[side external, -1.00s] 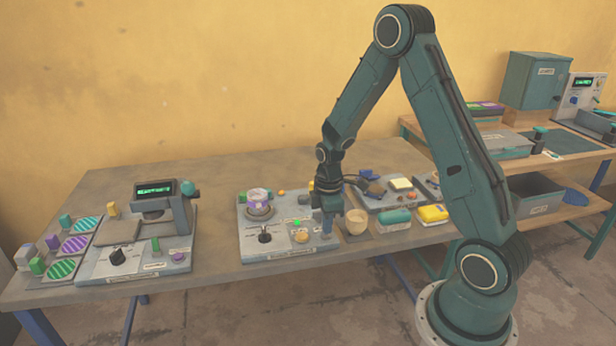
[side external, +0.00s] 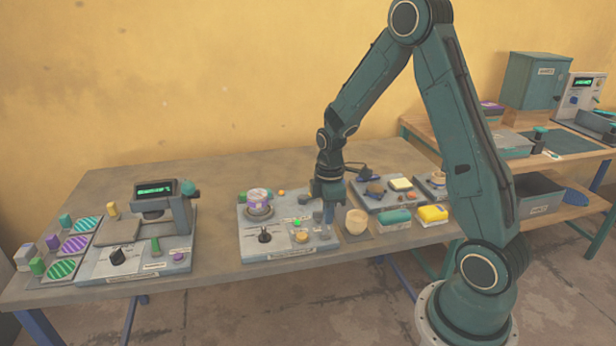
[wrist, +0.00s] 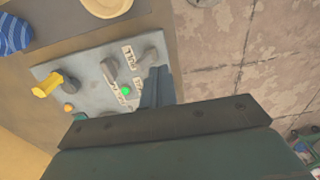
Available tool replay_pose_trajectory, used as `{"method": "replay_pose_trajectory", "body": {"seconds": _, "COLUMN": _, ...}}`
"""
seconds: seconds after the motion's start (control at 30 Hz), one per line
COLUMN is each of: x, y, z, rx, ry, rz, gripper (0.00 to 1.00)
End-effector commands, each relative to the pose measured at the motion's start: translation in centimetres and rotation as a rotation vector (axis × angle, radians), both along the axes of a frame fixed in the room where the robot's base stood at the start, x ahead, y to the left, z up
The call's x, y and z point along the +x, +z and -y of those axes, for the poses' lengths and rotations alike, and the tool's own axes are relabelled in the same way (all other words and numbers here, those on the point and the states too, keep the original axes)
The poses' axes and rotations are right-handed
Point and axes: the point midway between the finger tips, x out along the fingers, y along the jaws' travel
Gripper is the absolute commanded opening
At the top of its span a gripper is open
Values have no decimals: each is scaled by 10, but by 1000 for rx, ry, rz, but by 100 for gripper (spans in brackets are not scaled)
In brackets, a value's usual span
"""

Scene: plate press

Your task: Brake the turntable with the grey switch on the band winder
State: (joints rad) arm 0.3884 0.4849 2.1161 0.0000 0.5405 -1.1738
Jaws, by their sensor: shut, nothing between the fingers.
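The band winder (side external: 262,244) is a pale grey panel in the middle of the table. Its round turntable (side external: 260,212) carries a white and purple pot (side external: 258,197). A green lamp (side external: 297,223) glows on the panel; it also shows in the wrist view (wrist: 126,91). Two grey levers stand near white labels in the wrist view, one (wrist: 110,70) beside the lamp and one (wrist: 150,55) by the panel's edge. Which is the brake switch I cannot tell. My gripper (side external: 328,219) is shut and empty, pointing down over the panel's right part; its fingers (wrist: 158,88) hide part of it.
A black knob (side external: 264,236) and an orange button (side external: 301,238) sit at the panel's front. A scale-like device (side external: 155,205) stands left, with bare table between.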

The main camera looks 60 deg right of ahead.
Motion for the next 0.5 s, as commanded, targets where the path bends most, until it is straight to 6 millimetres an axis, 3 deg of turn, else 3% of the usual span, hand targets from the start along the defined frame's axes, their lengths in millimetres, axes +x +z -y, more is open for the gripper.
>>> {"method": "replay_pose_trajectory", "body": {"seconds": 0.5, "x": -3, "y": 26, "z": -3, "rx": 0, "ry": 0, "rz": 1, "gripper": 0}}
